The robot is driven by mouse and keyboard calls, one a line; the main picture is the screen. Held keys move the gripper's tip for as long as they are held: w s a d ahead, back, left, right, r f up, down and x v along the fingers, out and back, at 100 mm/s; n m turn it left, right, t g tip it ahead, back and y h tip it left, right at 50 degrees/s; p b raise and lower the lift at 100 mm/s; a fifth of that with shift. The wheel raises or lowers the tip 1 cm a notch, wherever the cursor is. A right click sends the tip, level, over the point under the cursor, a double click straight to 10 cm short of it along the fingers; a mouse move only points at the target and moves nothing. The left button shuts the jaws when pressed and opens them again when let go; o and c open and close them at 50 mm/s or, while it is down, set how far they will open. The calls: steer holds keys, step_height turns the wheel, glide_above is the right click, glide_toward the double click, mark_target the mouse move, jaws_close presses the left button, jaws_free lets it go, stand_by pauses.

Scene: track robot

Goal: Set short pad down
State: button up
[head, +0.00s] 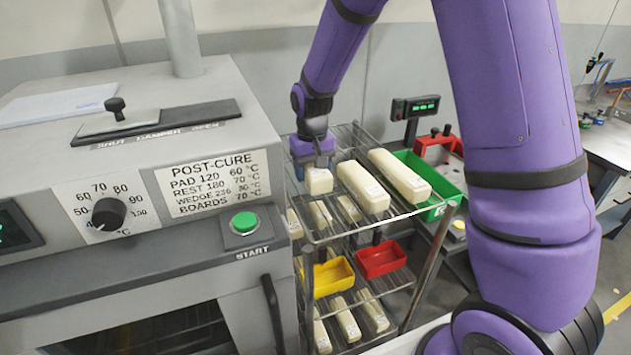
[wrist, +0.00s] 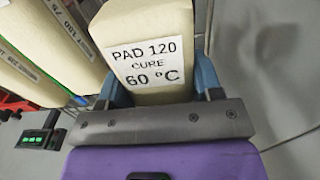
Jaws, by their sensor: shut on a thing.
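The short pad (head: 319,181) is a cream block at the left of the rack's top shelf (head: 335,230). In the wrist view its white label on the pad (wrist: 150,65) reads PAD 120, CURE 60 °C. My gripper (head: 313,162) is above and behind it in the head view. The blue fingers of my gripper (wrist: 158,85) are shut on the pad's two sides. I cannot tell whether the pad's underside touches the shelf wires.
Two longer cream blocks, a middle one (head: 363,187) and a right one (head: 399,176), lie beside the pad. Lower shelves hold more blocks, a yellow bin (head: 333,277) and a red bin (head: 381,259). The post-cure oven (head: 130,230) stands close left. A green crate (head: 433,180) is behind right.

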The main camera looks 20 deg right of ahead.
steer(key=shift+f, duration=2.2)
steer(key=shift+f, duration=0.1)
steer(key=o, duration=0.9)
